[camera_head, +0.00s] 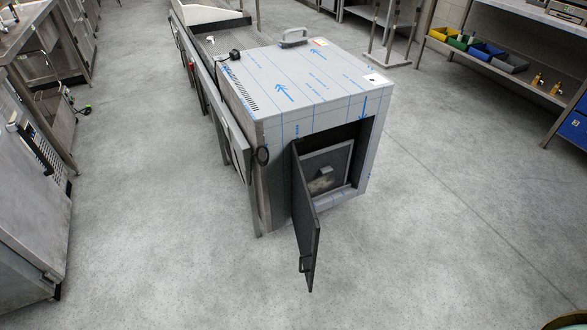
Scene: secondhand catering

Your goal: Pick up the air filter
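A square grey framed panel, which looks like the air filter (341,162), stands upright inside the open front compartment of a metal cabinet (300,85). The compartment's dark door (307,225) is swung open toward me and hides the left part of the opening. The door has a handle (304,264) near its lower free edge. Neither of my grippers is in view.
A grey handle-like object (293,42) lies on the cabinet top. Steel units line the left side. A shelf at the right holds coloured bins (487,52) and bottles. The grey floor (440,220) before and right of the cabinet is clear.

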